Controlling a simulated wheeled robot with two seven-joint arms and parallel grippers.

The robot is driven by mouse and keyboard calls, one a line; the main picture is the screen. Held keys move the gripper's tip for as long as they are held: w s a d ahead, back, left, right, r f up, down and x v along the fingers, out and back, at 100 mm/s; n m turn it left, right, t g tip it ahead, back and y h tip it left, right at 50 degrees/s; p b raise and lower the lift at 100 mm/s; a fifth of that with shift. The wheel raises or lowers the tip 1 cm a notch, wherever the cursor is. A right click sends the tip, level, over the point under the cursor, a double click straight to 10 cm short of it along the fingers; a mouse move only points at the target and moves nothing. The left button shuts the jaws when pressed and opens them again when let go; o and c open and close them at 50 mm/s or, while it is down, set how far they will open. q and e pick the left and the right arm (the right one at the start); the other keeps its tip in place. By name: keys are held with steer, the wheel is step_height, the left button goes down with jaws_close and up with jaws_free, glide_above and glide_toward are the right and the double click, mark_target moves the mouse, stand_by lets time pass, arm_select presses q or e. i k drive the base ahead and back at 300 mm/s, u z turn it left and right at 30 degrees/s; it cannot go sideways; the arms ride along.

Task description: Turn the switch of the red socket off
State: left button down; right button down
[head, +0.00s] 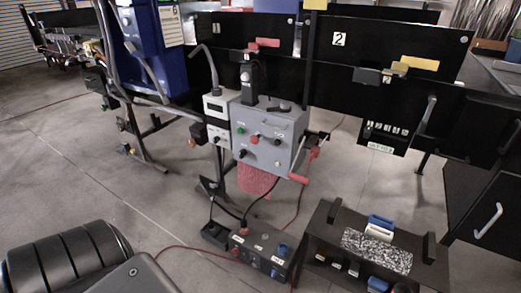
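A small dark box (262,254) with red and blue parts stands low at the bottom centre. A red part (236,251) is at its left end and a blue part (283,249) at its right end. A red plug-like piece (244,232) sits on its top with a dark cable rising from it. I cannot tell for sure which part is the red socket, and its switch is too small to read. Neither of my grippers shows; only a dark ribbed part, likely of my own arm, fills the lower left corner.
A grey control box (268,138) with several knobs and a red-handled crank stands behind. A black case (345,238) with a speckled panel stands to the right. Red cables (180,249) lie on the floor. Black panels (390,42) line the back. The left floor is open.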

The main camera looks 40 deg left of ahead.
mark_target(236, 252)
steer(key=u, duration=1.2)
